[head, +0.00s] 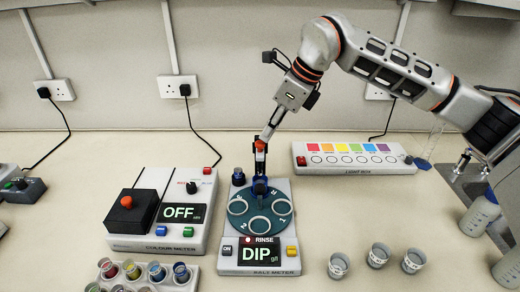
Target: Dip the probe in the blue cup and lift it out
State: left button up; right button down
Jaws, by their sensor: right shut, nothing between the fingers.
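The salt meter (283,262) stands at the centre of the bench. Its screen reads DIP, with RINSE above. A dark teal turntable (240,221) with ring-shaped places lies on it. A slim upright probe (260,160) with an orange-red top stands behind the turntable, with dark blue parts around its lower end. I cannot tell whether its tip is in a cup. My right gripper (267,134) is shut and empty, its fingertips at the probe's top. A small dark blue cup-like piece (239,177) is at the meter's back left corner. My left gripper is not in view.
The colour meter (139,242), showing OFF, stands left. A rack (190,286) of coloured cups is at the front left. A light box (353,172) lies behind right. Three clear cups (338,265) (378,255) (413,260) stand at the front right. Bench between them is clear.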

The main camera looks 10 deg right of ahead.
aim_at(266, 151)
jog(key=shift+w+a+f, duration=0.15)
jog(key=shift+a+f, duration=0.05)
jog(key=shift+f, duration=0.3)
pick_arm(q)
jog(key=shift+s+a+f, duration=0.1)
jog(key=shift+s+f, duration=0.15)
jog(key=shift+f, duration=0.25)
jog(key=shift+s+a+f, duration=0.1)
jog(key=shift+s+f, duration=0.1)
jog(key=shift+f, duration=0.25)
pick_arm(e)
jog(key=shift+f+b, duration=1.5)
jog(key=shift+f, duration=1)
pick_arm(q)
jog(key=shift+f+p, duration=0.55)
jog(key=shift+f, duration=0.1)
pick_arm(e)
jog(key=s+d, duration=0.1)
jog(key=d+r, duration=0.1)
jog(key=shift+s+d+r, duration=0.15)
jog(key=shift+s+d, duration=0.15)
jog(key=shift+s, duration=0.05)
